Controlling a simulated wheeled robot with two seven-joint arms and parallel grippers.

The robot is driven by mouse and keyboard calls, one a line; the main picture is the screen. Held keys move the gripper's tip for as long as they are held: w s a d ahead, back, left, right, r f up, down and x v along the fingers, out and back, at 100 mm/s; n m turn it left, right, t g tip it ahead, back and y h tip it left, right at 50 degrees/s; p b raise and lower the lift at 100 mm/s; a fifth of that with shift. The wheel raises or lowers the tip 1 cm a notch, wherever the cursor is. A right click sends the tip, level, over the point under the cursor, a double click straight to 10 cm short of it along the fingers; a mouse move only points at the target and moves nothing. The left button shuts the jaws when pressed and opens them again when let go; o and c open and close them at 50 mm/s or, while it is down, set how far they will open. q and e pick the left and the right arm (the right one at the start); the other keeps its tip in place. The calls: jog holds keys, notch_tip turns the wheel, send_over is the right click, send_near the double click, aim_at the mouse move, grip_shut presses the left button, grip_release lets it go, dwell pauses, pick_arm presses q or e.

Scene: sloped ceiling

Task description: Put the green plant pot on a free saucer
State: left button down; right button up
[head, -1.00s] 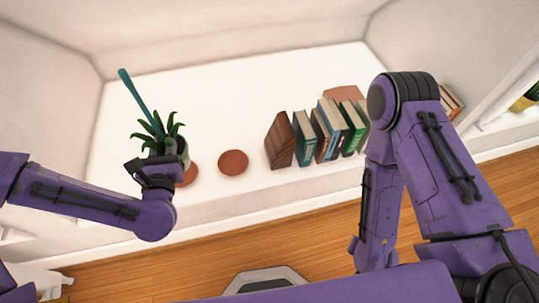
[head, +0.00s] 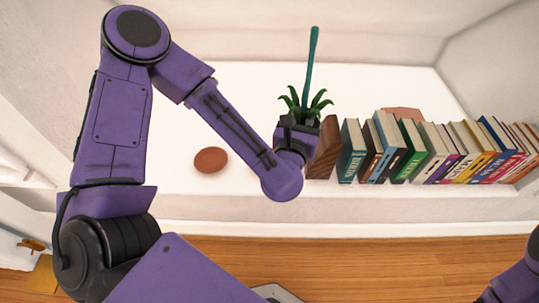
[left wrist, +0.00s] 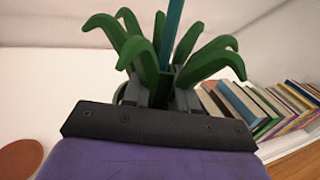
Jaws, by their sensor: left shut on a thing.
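My left gripper (head: 298,130) is shut on the plant pot, just left of the wooden bookend. The pot is mostly hidden by the gripper; a bit of its dark green rim (left wrist: 121,93) shows in the left wrist view. Its green leaves (head: 305,103) and a tall teal stick (head: 313,60) rise above, about upright. I cannot tell whether the pot touches the surface. An empty terracotta saucer (head: 210,160) lies to the left; a saucer also shows at the left wrist view's lower left (left wrist: 20,159). My right gripper is out of view.
The wooden bookend (head: 325,150) and a row of books (head: 430,150) fill the right side. A terracotta-coloured object (head: 403,113) shows partly behind the books. The white surface (head: 250,90) is clear at the back and left.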

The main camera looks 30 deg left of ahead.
pick_arm(q)
jog(key=f+n+y+b, duration=0.1)
jog(key=f+b, duration=0.1)
jog(key=b, duration=0.1)
jog(key=d+f+n+g+y+b, duration=0.1)
jog(key=f+b, duration=0.1)
jog(key=b, duration=0.2)
jog(key=s+f+y+b, duration=0.1)
jog(key=f+y+b, duration=0.1)
jog(key=b, duration=0.1)
jog(key=shift+s+d+f+n+g, duration=0.1)
jog(key=shift+d+f+n+g, duration=0.2)
jog(key=shift+n+g, duration=0.1)
jog(key=shift+s+b, duration=0.15)
jog(key=shift+b, duration=0.15)
jog(key=w+a+f+b, duration=0.3)
jog(key=a+f, duration=0.9)
jog(key=a, duration=0.1)
jog(key=shift+a+f+b, duration=0.3)
jog(key=shift+f, duration=0.05)
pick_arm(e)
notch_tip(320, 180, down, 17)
pick_arm(q)
jog(key=shift+w+f, duration=0.1)
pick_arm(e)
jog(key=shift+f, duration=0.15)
